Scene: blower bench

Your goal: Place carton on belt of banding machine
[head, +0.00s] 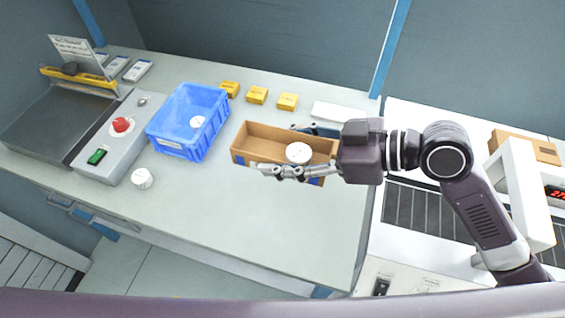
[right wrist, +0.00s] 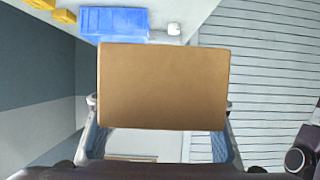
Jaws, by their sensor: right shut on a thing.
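The carton (head: 262,137) is an open brown box near the middle of the bench, with a white round part (head: 298,152) inside at its right end. My right gripper (head: 288,150) comes in from the right and is shut on the carton, one finger along each long side. In the right wrist view the carton's brown end (right wrist: 163,87) fills the space between the fingers. I cannot tell whether it touches the bench. The banding machine stands at the right, with a dark belt (head: 420,212) and a white arch (head: 527,195), partly hidden by my right arm. My left gripper is not in view.
A blue bin (head: 188,122) with a white part stands left of the carton. Several yellow boxes (head: 257,95) lie behind. A white part (head: 141,178) and a grey press unit (head: 105,140) are at the left. A brown box (head: 528,147) lies behind the arch. The front bench is clear.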

